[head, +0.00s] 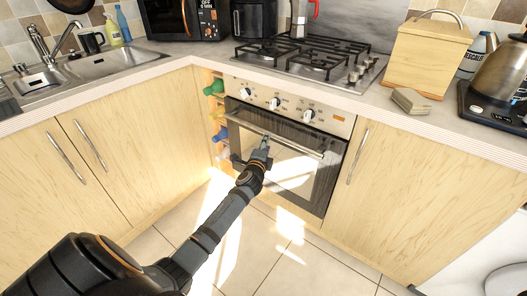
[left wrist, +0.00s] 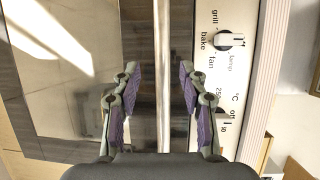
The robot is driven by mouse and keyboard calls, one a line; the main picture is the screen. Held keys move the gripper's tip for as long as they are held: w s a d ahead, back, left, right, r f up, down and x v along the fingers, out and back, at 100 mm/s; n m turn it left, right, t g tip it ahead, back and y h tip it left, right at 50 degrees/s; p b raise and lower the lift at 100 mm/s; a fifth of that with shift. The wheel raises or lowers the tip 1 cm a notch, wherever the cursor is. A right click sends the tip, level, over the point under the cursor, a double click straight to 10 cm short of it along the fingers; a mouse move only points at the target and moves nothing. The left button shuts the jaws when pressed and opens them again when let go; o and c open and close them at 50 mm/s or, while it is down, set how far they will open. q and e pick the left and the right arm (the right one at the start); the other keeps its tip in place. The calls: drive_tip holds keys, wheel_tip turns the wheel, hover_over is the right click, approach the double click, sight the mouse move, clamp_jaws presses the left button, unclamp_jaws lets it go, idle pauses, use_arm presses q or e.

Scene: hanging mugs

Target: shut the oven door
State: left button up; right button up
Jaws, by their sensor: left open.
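The oven door (head: 300,182) has dark glass and stands upright below the knob panel (head: 285,104). It looks shut or nearly so; I cannot tell whether a small gap is left. Its long metal handle (head: 296,147) crosses near the top. My left gripper (head: 265,143) is at the handle, a little left of its middle. In the left wrist view the gripper (left wrist: 158,72) is open, and the handle (left wrist: 163,40) runs between its two purple-padded fingers in the picture. Contact with the handle cannot be told. My right gripper is in neither view.
The hob (head: 303,60) lies above the oven. Cabinets stand on both sides, the right one (head: 400,190) with a vertical handle. A narrow rack of bottles (head: 215,112) is left of the oven. The tiled floor (head: 300,262) in front is clear.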

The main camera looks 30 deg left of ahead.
use_arm(q)
drive_tip(key=v, duration=0.5)
drive_tip(key=shift+s+d+r, duration=0.1)
drive_tip(key=shift+s, duration=0.2)
